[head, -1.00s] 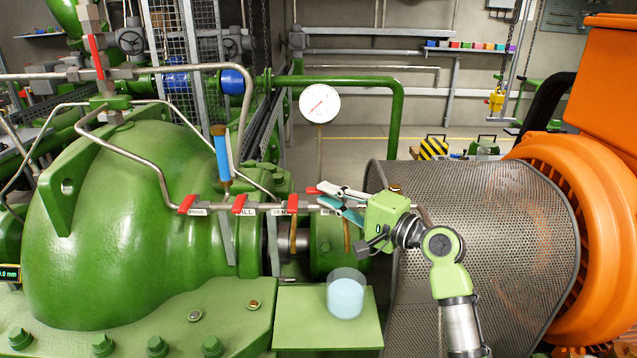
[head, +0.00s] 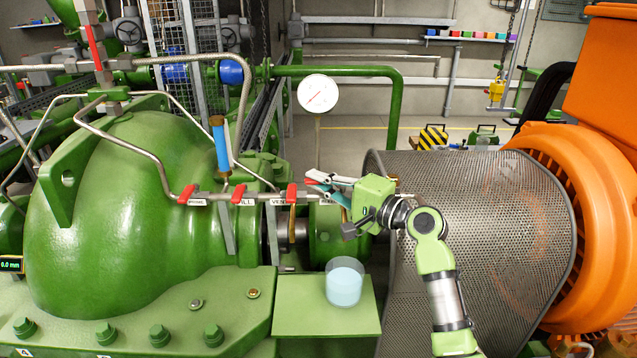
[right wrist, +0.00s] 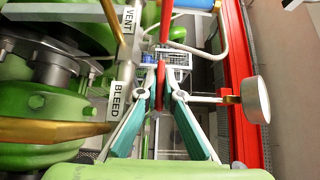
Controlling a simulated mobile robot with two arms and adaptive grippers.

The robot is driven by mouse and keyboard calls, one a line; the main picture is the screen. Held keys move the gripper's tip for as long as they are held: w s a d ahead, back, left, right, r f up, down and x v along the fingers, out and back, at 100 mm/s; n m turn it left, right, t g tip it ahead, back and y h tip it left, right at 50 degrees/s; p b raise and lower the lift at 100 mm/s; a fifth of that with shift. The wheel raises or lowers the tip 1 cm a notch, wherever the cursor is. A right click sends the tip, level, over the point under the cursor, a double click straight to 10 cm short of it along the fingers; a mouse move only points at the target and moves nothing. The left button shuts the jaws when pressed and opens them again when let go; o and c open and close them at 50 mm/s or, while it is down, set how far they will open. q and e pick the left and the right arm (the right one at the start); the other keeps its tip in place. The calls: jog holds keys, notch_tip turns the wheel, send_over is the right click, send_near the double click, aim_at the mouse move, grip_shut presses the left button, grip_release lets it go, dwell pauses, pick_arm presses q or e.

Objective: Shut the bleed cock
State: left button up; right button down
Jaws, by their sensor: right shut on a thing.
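The bleed cock's red lever (right wrist: 160,84) shows in the right wrist view beside the BLEED label (right wrist: 118,103). My right gripper (right wrist: 161,88) has its two teal fingers closed on this lever. In the head view the right gripper (head: 322,182) reaches in from the right at the right end of the valve row, and only a bit of red lever (head: 311,181) shows at its fingertips. The fingers hide most of the cock body. The vent cock's red lever (head: 291,193) stands just to the left. My left gripper is not in view.
More red-levered cocks, the fill lever (head: 238,193) and another (head: 187,195), sit along the same pipe. A clear beaker (head: 345,283) stands on the green ledge (head: 300,318) below. A pressure gauge (head: 318,93) rises behind, and a mesh guard (head: 480,220) lies to the right.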

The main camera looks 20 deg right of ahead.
jog(key=n+g+y+b, duration=0.1)
jog(key=s+n+g+y+b, duration=0.1)
jog(key=y+b, duration=0.1)
jog(key=n+g+y+b, duration=0.1)
jog(key=n+g+b, duration=0.1)
jog(key=shift+s+f+y, duration=0.1)
jog(key=shift+s+y, duration=0.2)
jog(key=shift+s, duration=0.1)
jog(key=c, duration=2.5)
grip_release()
jog(key=shift+d, duration=0.15)
jog(key=v, duration=1.1)
jog(key=shift+s+d, duration=0.25)
jog(key=shift+d, duration=0.1)
